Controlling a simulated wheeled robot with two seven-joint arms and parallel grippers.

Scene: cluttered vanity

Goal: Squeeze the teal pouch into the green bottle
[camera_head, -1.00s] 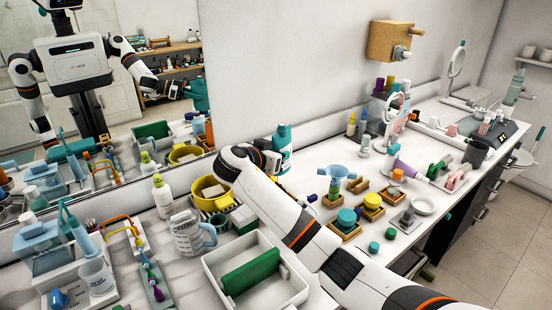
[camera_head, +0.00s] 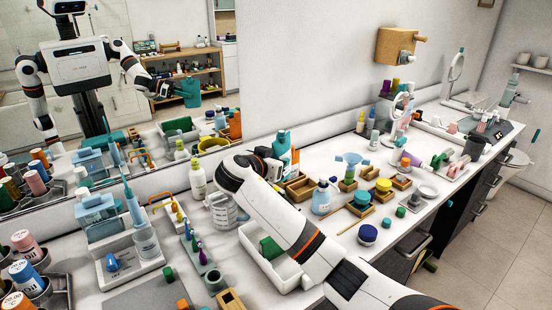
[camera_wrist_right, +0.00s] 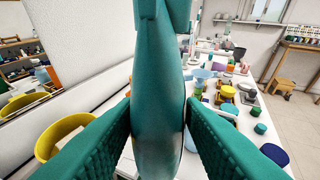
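The teal pouch (camera_head: 282,146) is upright at my right gripper, near the mirror's right edge. In the right wrist view the pouch (camera_wrist_right: 158,95) fills the middle, pressed between the two teal fingers of my right gripper (camera_wrist_right: 158,125). My right forearm hides much of the gripper in the head view. A pale blue funnel (camera_head: 352,158) stands right of the pouch. Below it is a small green body (camera_head: 348,175), apparently the green bottle, in a wooden holder; how they join is too small to tell. My left gripper is not in direct view.
A white tray (camera_head: 250,236) with a green block lies under my right arm. A lime-capped bottle (camera_head: 197,180) stands left of it. A blue bottle (camera_head: 321,198), small jars and wooden boxes crowd the counter around the funnel.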

